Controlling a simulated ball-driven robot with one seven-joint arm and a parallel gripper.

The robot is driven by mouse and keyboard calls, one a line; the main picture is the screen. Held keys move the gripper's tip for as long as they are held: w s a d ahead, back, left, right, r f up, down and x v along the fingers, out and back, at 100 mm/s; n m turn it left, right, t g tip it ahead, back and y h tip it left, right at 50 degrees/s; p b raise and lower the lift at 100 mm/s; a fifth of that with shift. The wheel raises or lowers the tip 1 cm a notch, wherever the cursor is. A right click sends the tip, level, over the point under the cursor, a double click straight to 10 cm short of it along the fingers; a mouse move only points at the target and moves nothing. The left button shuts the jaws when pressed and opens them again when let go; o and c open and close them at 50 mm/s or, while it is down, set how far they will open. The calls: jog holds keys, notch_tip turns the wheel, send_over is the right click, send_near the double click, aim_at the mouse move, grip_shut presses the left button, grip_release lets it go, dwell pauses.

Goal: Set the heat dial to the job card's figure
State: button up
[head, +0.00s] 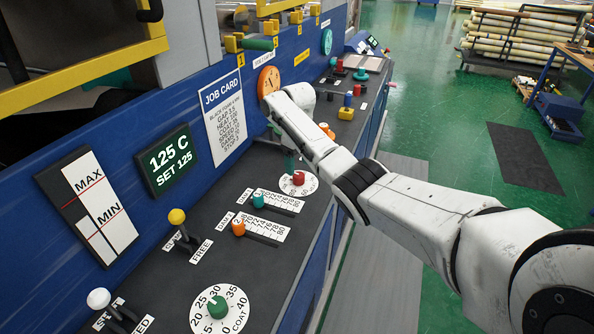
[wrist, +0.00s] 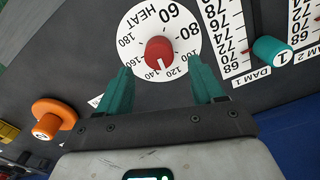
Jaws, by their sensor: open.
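The heat dial (wrist: 135,31) is a white disc with a red knob (wrist: 159,50); in the head view the dial (head: 298,188) lies beyond the sliders. The knob's white mark points between 120 and 140. My gripper (wrist: 160,64) is open and empty, its teal fingers apart at the dial's near edge, with the knob between and just ahead of the tips. I cannot tell their height above it. The job card (head: 222,112) is on the blue wall; its heat line is too small to read surely. The green display (head: 170,160) reads 125 C, SET 125.
Two sliders stand close by, one teal (head: 258,200) and one orange (head: 238,228). An orange knob (wrist: 54,119) lies left of my gripper in the wrist view. A coat dial (head: 217,308) and yellow-knobbed lever (head: 177,217) are nearer.

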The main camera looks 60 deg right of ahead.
aim_at(298, 174)
jog(key=shift+f, duration=2.05)
jog(key=c, duration=1.1)
jog(key=shift+o, duration=0.2)
jog(key=shift+n, duration=0.3)
jog(key=n, duration=0.4)
jog(key=shift+n, duration=0.3)
jog(key=n, duration=0.5)
